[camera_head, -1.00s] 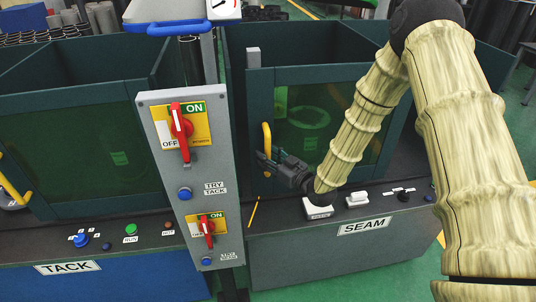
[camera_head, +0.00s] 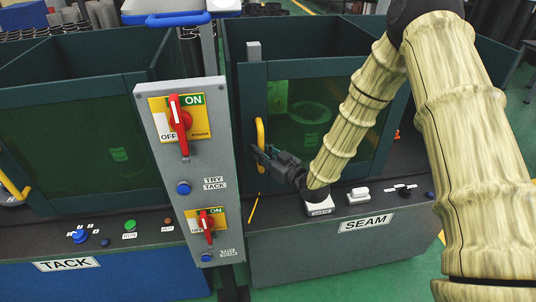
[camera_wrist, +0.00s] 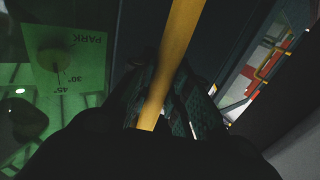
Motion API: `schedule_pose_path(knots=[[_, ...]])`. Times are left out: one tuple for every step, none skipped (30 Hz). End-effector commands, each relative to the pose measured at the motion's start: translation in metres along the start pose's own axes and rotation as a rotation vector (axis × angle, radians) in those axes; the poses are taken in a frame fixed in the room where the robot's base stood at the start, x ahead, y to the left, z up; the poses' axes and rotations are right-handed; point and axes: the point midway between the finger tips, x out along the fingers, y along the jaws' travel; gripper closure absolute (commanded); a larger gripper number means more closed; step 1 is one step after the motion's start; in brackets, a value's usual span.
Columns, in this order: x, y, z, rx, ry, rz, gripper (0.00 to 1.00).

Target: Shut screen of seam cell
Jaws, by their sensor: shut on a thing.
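The seam cell's screen (camera_head: 288,120) is a dark green-tinted pane in a dark teal frame, on the cell front behind the SEAM label (camera_head: 365,224). A yellow upright handle (camera_head: 260,132) is on its left frame post. My gripper (camera_head: 260,156) is shut on the lower part of this handle. In the wrist view, the yellow bar (camera_wrist: 174,60) runs down between my dark fingers (camera_wrist: 172,108). The left frame post stands near the cell's left wall. My forearm hides part of the screen's right side.
A grey control panel (camera_head: 188,235) with red switches stands just left of the seam cell. The tack cell (camera_head: 80,140) is further left. A white block (camera_head: 318,206) and small controls sit on the ledge below the screen. A PARK-marked dial plate (camera_wrist: 65,60) shows through the tinted pane.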

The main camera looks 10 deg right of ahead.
Motion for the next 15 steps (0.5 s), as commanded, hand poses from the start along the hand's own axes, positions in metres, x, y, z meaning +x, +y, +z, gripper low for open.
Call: schedule_pose_path(knots=[[0.005, -0.007, 0.004, -0.001, 0.003, -0.003, 1.00], [0.007, -0.010, 0.003, 0.000, 0.003, -0.004, 1.00], [0.010, -0.014, 0.003, 0.000, 0.003, -0.003, 1.00], [0.012, -0.017, 0.002, 0.000, 0.003, -0.002, 1.00], [0.013, -0.019, 0.002, 0.000, 0.003, -0.002, 1.00], [0.013, -0.018, -0.001, 0.000, 0.002, 0.000, 1.00], [0.012, -0.017, -0.001, 0.000, 0.002, 0.000, 1.00], [0.012, -0.017, -0.001, 0.000, 0.002, 0.000, 1.00], [0.012, -0.017, -0.001, 0.000, 0.002, 0.000, 1.00], [0.012, -0.017, -0.001, 0.000, 0.002, 0.000, 0.80], [0.012, -0.017, -0.001, 0.000, 0.002, 0.000, 0.74], [0.012, -0.017, -0.001, 0.000, 0.002, 0.000, 0.67], [0.012, -0.017, -0.001, 0.000, 0.002, 0.000, 0.62], [0.012, -0.017, -0.001, 0.000, 0.002, 0.000, 0.59], [0.012, -0.017, -0.001, 0.000, 0.001, 0.000, 0.59]])
